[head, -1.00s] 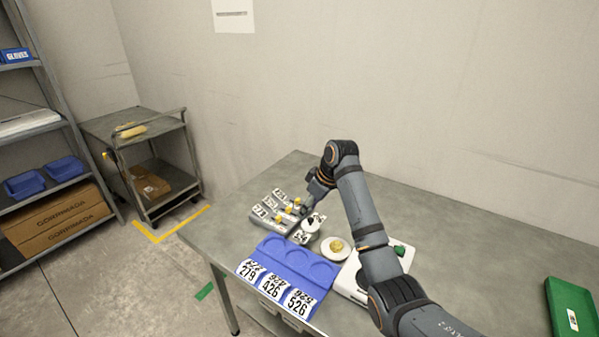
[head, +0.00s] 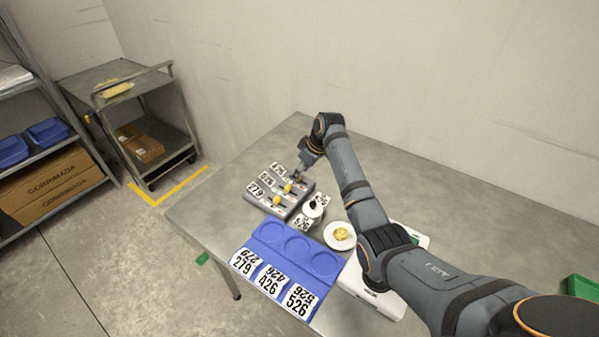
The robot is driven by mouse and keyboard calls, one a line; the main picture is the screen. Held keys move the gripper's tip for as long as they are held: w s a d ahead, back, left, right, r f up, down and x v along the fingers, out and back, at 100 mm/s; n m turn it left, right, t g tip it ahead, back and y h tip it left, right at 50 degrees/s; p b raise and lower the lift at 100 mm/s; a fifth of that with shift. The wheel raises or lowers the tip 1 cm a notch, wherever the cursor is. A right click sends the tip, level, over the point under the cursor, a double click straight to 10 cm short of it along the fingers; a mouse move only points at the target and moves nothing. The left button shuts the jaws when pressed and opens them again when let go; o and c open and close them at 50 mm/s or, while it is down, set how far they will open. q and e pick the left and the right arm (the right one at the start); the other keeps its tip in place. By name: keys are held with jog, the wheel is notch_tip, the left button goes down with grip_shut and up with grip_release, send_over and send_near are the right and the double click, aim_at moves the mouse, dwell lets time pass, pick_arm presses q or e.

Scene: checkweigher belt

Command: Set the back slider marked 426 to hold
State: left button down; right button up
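The slider panel (head: 284,205) is a grey box on the table with three sliders in a row, front to back. Its front label (head: 254,190) reads 279; the back label (head: 278,168) appears to read 426, though it is small. Yellow knobs show on the front slider (head: 277,200) and the middle slider (head: 288,188). The back slider's knob is mostly hidden by my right gripper (head: 299,175), which points down at the panel's back end. I cannot tell whether it touches the knob or whether its fingers are shut. My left gripper is out of view.
A white round dial (head: 312,209) stands right beside the panel. A blue tray (head: 260,238) with round recesses and number cards lies in front. The table's back left is clear.

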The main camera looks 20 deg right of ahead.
jog(key=shift+w+a+f, duration=0.1)
jog(key=shift+a+f, duration=0.1)
jog(key=shift+f, duration=0.5)
jog(key=shift+w+f, duration=0.1)
jog(key=shift+f, duration=0.05)
jog(key=c, duration=0.9)
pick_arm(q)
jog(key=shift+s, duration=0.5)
pick_arm(e)
grip_shut()
